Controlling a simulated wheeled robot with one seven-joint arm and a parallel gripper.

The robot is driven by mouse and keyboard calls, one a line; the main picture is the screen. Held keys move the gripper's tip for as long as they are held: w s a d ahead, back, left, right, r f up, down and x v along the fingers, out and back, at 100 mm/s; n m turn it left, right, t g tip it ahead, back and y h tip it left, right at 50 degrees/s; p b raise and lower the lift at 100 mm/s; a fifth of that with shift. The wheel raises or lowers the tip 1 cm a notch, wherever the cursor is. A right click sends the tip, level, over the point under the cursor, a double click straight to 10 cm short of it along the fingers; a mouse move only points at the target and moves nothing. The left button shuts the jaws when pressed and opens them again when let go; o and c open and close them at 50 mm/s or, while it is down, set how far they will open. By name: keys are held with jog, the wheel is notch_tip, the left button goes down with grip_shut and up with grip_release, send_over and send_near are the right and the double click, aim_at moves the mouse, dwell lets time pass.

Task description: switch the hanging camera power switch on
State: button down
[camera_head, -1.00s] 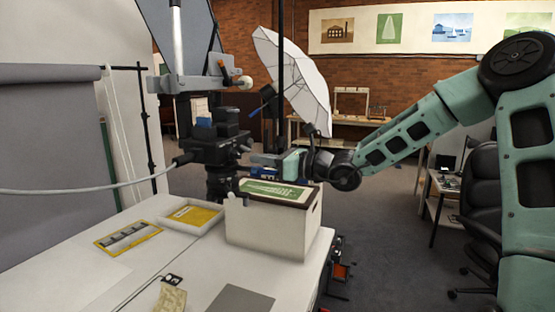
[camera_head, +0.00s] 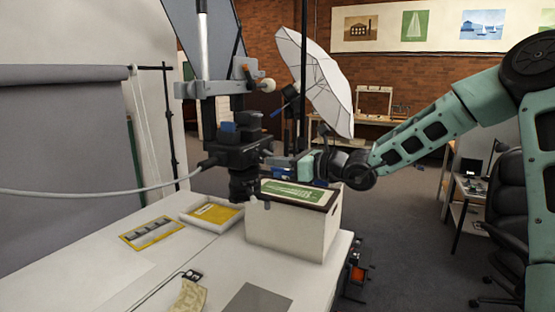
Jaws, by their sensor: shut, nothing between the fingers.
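The hanging camera (camera_head: 238,148) is a dark body on the copy-stand column, its lens pointing down above the table. A small blue part (camera_head: 228,127) shows on its upper side; I cannot tell whether it is the power switch, or how the switch is set. My gripper (camera_head: 279,160) is shut and empty, just right of the camera at about body height. Its fingertips point left towards the camera's right side. Whether they touch it cannot be told at this size.
An archival box (camera_head: 290,229) with a green print on top stands below my gripper. A cable (camera_head: 110,193) runs left from the camera. A white umbrella (camera_head: 318,82) stands behind.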

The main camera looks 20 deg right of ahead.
aim_at(267, 151)
jog(key=shift+r+g+p, duration=0.3)
jog(key=shift+p, duration=0.4)
jog(key=r+g+h+p, duration=0.1)
jog(key=p, duration=0.1)
jog(key=g+h+p, duration=0.1)
jog(key=p, duration=0.2)
jog(key=shift+s+d+r, duration=0.1)
jog(key=shift+s+r, duration=0.1)
jog(key=shift+r, duration=0.15)
jog(key=shift+p, duration=0.35)
jog(key=shift+d+f, duration=0.1)
jog(key=shift+f, duration=0.1)
jog(key=shift+r+p, duration=0.5)
jog(key=shift+r, duration=0.35)
